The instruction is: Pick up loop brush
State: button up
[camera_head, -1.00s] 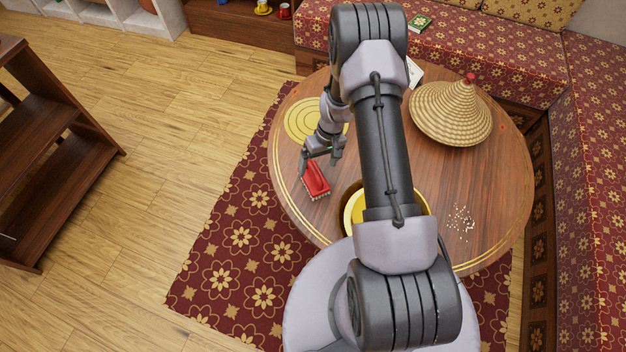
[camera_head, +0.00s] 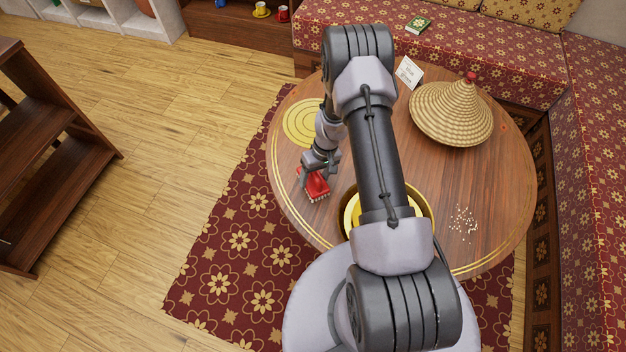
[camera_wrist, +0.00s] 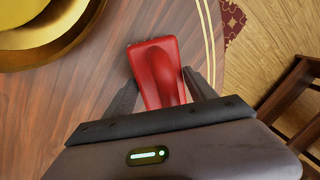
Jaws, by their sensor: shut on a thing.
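The loop brush is a red brush with pale bristles (camera_head: 316,187) at the left part of the round wooden table (camera_head: 470,200). In the wrist view the red brush (camera_wrist: 155,70) lies between the two dark fingers, its far end pointing away from my gripper. My gripper (camera_head: 315,176) is low over the table and shut on the brush; it also shows in the wrist view (camera_wrist: 160,92). The bristles are hidden in the wrist view. I cannot tell whether the brush still touches the table.
A yellow and brass bowl (camera_head: 350,212) stands close right of the brush, partly behind my arm. A woven cone lid (camera_head: 455,112), a white card (camera_head: 409,72), pale crumbs (camera_head: 463,222) and a yellow round mat (camera_head: 305,122) are on the table. A dark wooden shelf (camera_head: 40,170) stands left.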

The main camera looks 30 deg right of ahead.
notch_tip(320, 180, up, 10)
jog(key=p, duration=0.3)
